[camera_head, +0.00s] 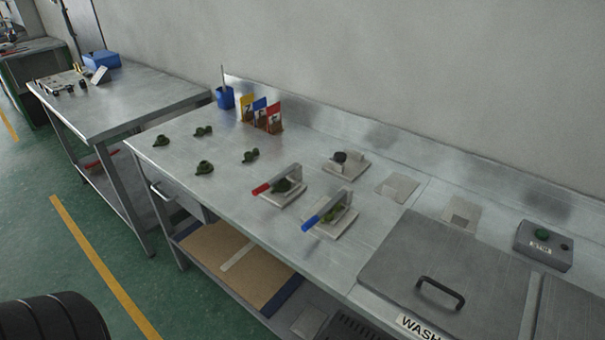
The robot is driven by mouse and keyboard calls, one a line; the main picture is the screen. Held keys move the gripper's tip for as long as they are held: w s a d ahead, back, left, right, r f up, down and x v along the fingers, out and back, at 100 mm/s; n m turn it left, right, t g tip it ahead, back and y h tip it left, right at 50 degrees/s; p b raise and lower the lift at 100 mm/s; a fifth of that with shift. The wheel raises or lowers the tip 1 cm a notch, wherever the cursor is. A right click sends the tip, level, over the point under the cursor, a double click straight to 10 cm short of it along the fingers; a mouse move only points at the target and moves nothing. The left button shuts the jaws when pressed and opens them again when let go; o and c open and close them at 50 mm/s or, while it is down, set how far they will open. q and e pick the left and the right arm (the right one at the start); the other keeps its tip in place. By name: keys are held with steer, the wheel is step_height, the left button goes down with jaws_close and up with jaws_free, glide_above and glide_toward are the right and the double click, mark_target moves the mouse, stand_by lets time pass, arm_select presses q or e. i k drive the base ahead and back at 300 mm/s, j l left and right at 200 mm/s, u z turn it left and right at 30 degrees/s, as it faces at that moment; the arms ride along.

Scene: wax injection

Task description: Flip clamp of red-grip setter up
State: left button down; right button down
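The red-grip setter (284,197) stands on the steel bench, on a light square base plate. Its clamp lever reaches from the upper right down to the left and ends in a red grip (262,189). A dark green part sits under the lever in this setter. A blue-grip setter (338,225) of the same kind stands just in front and to the right, its blue grip (311,223) pointing down-left. It also holds a dark green part. Neither of my grippers is in view.
Several dark green parts (204,168) lie on the left of the steel bench (225,190). Yellow, blue and red cards (260,113) and a blue cup (225,98) stand at the back. Another plate with a dark knob (346,168) is behind the setters. A lidded washer (420,275) and button box (543,245) are right.

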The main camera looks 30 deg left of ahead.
mark_target(279, 179)
steer(key=u, duration=1.25)
